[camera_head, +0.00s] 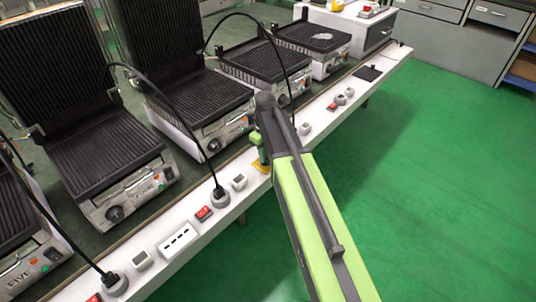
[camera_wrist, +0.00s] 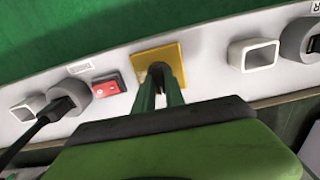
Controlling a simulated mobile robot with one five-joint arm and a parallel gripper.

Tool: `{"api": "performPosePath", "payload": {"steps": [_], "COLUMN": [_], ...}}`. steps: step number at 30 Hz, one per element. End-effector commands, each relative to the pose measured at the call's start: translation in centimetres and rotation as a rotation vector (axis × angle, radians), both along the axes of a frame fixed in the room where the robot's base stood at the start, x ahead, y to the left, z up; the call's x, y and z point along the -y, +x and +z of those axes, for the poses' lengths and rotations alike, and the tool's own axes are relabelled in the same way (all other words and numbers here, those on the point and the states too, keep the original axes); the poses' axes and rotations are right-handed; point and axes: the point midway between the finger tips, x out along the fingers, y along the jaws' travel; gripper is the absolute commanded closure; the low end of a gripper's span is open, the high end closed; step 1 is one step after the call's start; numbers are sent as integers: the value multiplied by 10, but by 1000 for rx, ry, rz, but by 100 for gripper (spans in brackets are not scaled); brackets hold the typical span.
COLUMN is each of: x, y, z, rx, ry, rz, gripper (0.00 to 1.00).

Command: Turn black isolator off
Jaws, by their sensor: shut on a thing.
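The black isolator (camera_wrist: 159,67) sits on a square yellow plate (camera_wrist: 184,53) on the white strip in the wrist view. My gripper (camera_wrist: 160,80) is at the isolator, its dark green fingers closed around the knob. The fingers hide most of the knob, so its exact angle is unclear. In the head view, my gripper (camera_head: 258,148) reaches the white strip, and a bit of the yellow plate (camera_head: 262,166) shows below it. The isolator itself is hidden there by my arm.
A red switch (camera_wrist: 108,85) and a plugged socket (camera_wrist: 72,95) are left of the plate; a white square fitting (camera_wrist: 253,54) is right. Contact grills (camera_head: 105,160) stand behind the white strip (camera_head: 190,240), with black cables arching over it. Green floor is open at right.

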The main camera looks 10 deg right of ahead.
Motion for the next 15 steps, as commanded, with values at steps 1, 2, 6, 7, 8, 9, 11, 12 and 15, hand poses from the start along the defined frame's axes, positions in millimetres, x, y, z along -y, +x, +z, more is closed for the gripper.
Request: {"api": "performPosePath", "payload": {"steps": [1,2,6,7,8,9,11,12,15], "x": [1,1,2,2,2,2,2,2,3], "y": [-3,-3,-3,-3,-3,-3,-3,-3,-2], "z": [0,0,0,0,0,0,0,0,0], "rx": [-7,-7,-8,-8,-7,-7,-7,-8,-7], "ry": [-2,-2,-3,-3,-4,-4,-4,-4,-5], "rz": [10,16,36,39,40,42,43,43,43], "gripper": [100,100,100,100,100,100,100,100,100]}}
